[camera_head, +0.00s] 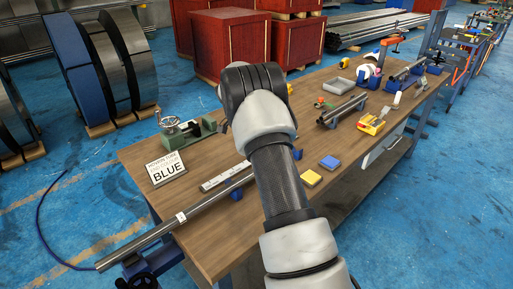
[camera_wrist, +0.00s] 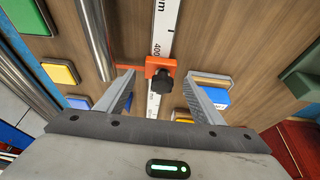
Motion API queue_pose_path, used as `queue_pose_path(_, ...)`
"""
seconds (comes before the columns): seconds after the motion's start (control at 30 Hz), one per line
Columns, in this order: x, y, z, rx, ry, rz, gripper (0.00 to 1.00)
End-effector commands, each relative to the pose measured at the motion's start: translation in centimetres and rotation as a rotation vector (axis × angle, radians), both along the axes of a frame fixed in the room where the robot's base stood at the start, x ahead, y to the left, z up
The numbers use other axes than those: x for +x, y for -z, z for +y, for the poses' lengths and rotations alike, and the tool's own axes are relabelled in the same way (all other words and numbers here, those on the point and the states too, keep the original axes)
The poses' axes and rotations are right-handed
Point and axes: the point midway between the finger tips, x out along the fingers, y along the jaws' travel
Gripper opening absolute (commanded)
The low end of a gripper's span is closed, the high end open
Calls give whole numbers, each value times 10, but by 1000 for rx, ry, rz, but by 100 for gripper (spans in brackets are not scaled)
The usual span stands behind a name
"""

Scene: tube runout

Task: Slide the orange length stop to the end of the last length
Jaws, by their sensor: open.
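The orange length stop (camera_wrist: 153,65) with its black knob sits on the white ruler (camera_wrist: 163,28) in the wrist view, near a "400" mark. A thin orange arm of the stop reaches left towards the grey tube (camera_wrist: 97,38). I cannot tell whether it touches the tube. My gripper (camera_wrist: 160,82) is open, with one finger on each side of the stop and clear of it. In the head view the ruler (camera_head: 226,176) and the long tube (camera_head: 182,217) run across the bench; my arm hides the stop and my gripper.
The workbench (camera_head: 215,235) bears a sign reading "BLUE" (camera_head: 165,168), a green vise (camera_head: 190,132), a yellow pad (camera_head: 311,178), a blue pad (camera_head: 330,162) and a yellow tool (camera_head: 371,123). Green, yellow and blue pads lie left of the tube in the wrist view.

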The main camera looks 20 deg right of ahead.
Motion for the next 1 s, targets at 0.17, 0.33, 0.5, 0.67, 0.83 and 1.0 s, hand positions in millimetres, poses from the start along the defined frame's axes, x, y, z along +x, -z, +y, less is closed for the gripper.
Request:
queue_pose_path(0.17,-4,-43,16,-1,0,-4,61)
queue_pose_path(0.33,-9,-82,31,0,1,-3,61)
queue_pose_path(0.5,-13,-114,44,0,0,-2,61)
queue_pose_path(0.67,-16,-131,52,0,1,0,61)
queue_pose_path(0.83,-17,-138,54,0,2,0,61)
queue_pose_path(1.0,-17,-138,54,0,2,0,61)
